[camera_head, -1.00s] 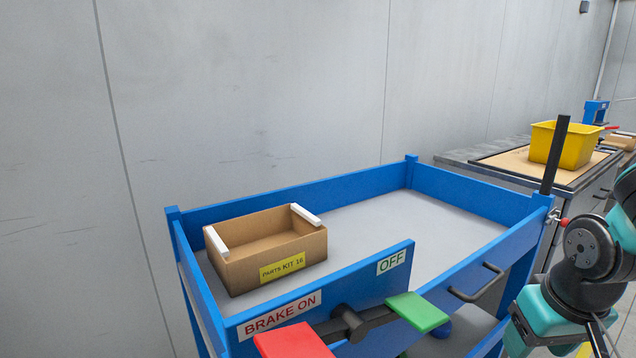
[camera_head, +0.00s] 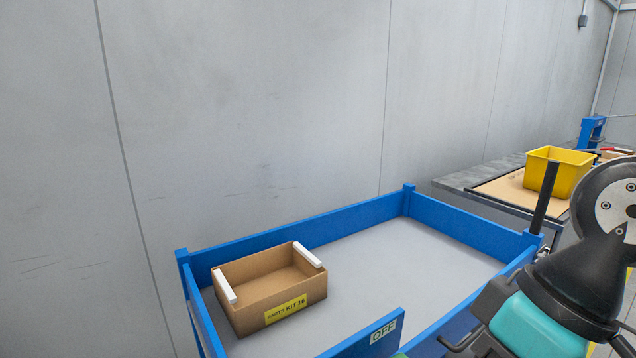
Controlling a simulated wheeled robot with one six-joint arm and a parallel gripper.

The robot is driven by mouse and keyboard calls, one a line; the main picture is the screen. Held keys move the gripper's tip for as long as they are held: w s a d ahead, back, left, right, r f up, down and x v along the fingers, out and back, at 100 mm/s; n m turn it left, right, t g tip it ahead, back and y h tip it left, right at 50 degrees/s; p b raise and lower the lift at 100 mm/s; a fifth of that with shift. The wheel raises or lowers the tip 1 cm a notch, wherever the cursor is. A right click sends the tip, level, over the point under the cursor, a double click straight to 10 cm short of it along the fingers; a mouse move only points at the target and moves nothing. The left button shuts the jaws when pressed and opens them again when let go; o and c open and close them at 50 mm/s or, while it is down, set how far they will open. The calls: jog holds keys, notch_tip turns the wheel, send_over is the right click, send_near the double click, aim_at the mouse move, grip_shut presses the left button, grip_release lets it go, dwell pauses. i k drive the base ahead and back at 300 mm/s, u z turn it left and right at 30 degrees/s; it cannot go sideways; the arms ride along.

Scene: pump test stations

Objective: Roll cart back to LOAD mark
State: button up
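The blue cart (camera_head: 290,236) stands in front of the grey wall, its grey top tray seen from above. A cardboard box (camera_head: 266,290) labelled PARTS KIT 16 sits in the tray's left part. The near panel shows an OFF label (camera_head: 383,331); the BRAKE ON label and red pedal are out of the picture, and only a sliver of green shows at the bottom edge. My arm covers the cart's right near side, where the handle is mostly hidden. My gripper is not in view. No LOAD mark can be seen.
A workbench (camera_head: 452,182) stands behind the cart at the right, with a yellow bin (camera_head: 557,171) on a tan board. A blue device (camera_head: 592,130) stands farther back. A black post (camera_head: 545,195) rises at the cart's right corner. The wall is close behind the cart.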

aim_at(396, 262)
jog(key=u, duration=0.05)
jog(key=k, duration=0.55)
jog(key=z, duration=0.75)
jog(key=i, duration=0.9)
